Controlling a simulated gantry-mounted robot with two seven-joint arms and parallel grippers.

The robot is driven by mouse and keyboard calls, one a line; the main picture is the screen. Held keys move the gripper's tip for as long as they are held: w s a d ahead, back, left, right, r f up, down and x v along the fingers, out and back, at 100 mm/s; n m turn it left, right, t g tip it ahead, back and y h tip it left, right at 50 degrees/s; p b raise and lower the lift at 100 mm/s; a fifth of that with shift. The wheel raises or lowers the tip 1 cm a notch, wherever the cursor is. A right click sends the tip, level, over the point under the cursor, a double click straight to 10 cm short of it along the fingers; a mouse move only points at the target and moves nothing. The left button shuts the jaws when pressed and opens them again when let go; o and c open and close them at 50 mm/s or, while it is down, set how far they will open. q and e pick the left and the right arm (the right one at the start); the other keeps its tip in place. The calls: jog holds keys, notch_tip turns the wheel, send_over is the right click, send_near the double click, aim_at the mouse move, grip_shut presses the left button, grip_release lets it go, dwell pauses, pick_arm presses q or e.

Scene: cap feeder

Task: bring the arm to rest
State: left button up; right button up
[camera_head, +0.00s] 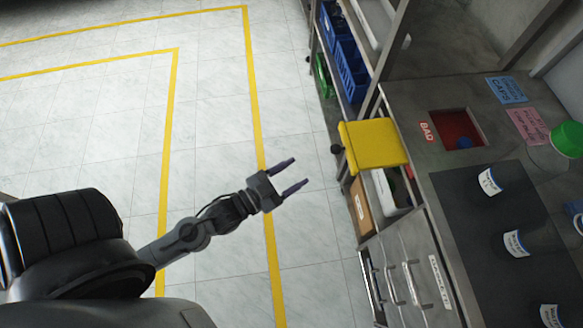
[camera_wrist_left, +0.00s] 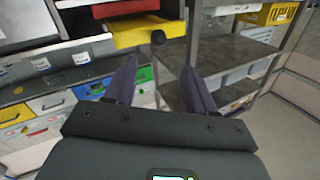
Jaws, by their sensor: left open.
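My left gripper (camera_head: 290,175) is open and empty in the head view. It hangs over the tiled floor, to the left of the workbench and apart from it. In the left wrist view its two dark fingers (camera_wrist_left: 160,85) stand well apart with nothing between them. My left arm reaches in from the lower left. My right gripper is not in view.
On the bench are a dark mat (camera_head: 500,225) with several labelled black cups, a red "BAD" opening (camera_head: 457,130) and a green item (camera_head: 567,139). Shelves with blue crates (camera_head: 350,68) stand behind. The floor (camera_head: 215,140) is clear.

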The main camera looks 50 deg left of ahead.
pick_arm(q)
jog(key=w+d+r+g+p, duration=0.2)
jog(key=w+r+p, duration=0.25)
jog(key=r, duration=0.35)
jog(key=s+f+n+g+y+p, duration=0.25)
jog(key=s+f+g, duration=0.55)
jog(key=s+g, duration=0.5)
jog(key=w+r+p+v, duration=0.1)
jog(key=w+p+v, duration=0.2)
jog(key=p+v, duration=0.95)
jog(key=w+p+v, duration=0.3)
jog(key=p+v, duration=0.8)
jog(key=p, duration=0.2)
jog(key=w+r+p+v, duration=0.1)
jog(key=w+p+v, duration=0.2)
jog(key=p+v, duration=0.9)
jog(key=s+f+b+x, duration=0.1)
jog(key=s+b+x, duration=0.2)
jog(key=b+x, duration=1.2)
jog(key=s+b+x, duration=0.4)
jog(key=b+x, duration=1.1)
jog(key=b, duration=0.1)
jog(key=s+f+b+x, duration=0.1)
jog(key=s+b+x, duration=0.3)
jog(key=b+x, duration=1.1)
jog(key=shift+s+f+t+b, duration=0.3)
jog(key=shift+f+t+b, duration=0.15)
jog(key=shift+f, duration=0.2)
